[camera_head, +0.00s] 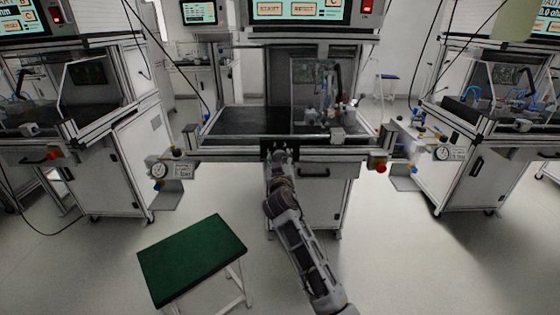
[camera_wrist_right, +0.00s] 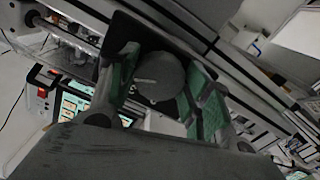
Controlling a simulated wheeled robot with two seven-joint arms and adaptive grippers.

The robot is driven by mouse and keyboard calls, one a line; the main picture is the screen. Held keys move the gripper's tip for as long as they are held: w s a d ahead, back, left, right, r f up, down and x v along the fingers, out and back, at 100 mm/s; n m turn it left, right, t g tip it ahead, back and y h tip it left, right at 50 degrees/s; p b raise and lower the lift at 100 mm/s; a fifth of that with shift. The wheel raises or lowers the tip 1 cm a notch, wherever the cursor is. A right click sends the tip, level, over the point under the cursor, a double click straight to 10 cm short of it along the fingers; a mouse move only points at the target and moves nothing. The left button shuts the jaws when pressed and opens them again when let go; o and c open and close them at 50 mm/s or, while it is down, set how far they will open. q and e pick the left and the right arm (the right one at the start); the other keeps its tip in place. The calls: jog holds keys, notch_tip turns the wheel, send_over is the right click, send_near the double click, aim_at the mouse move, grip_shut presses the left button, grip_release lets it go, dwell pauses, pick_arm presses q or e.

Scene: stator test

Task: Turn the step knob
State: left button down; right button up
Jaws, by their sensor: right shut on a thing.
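The step knob (camera_wrist_right: 157,76) is a round grey disc with a light pointer mark on its face, seen in the right wrist view. My right gripper (camera_head: 279,154) is at the front edge of the middle bench in the head view. In the wrist view its two green-padded fingers (camera_wrist_right: 163,88) are on either side of the knob, shut on it. In the head view the gripper hides the knob, and part of a black plate (camera_head: 266,144) shows behind it. My left gripper is not in view.
The middle bench (camera_head: 240,122) has a dark top with a clear-screened fixture (camera_head: 315,95) at its right. A red button (camera_head: 380,168) is right of the gripper. A green-topped stool (camera_head: 190,255) stands at front left. Similar benches stand on both sides.

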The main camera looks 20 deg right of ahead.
pick_arm(q)
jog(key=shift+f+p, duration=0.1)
jog(key=shift+p, duration=0.2)
pick_arm(e)
jog(key=shift+r+n, duration=0.1)
jog(key=shift+n, duration=0.2)
jog(key=shift+n+p, duration=0.45)
jog(key=shift+n, duration=0.05)
jog(key=shift+r+n+p, duration=0.1)
jog(key=shift+n+p, duration=0.8)
jog(key=shift+n, duration=0.2)
jog(key=shift+n+p, duration=0.85)
jog(key=shift+n, duration=0.35)
jog(key=shift+n+p, duration=0.75)
jog(key=shift+n, duration=0.45)
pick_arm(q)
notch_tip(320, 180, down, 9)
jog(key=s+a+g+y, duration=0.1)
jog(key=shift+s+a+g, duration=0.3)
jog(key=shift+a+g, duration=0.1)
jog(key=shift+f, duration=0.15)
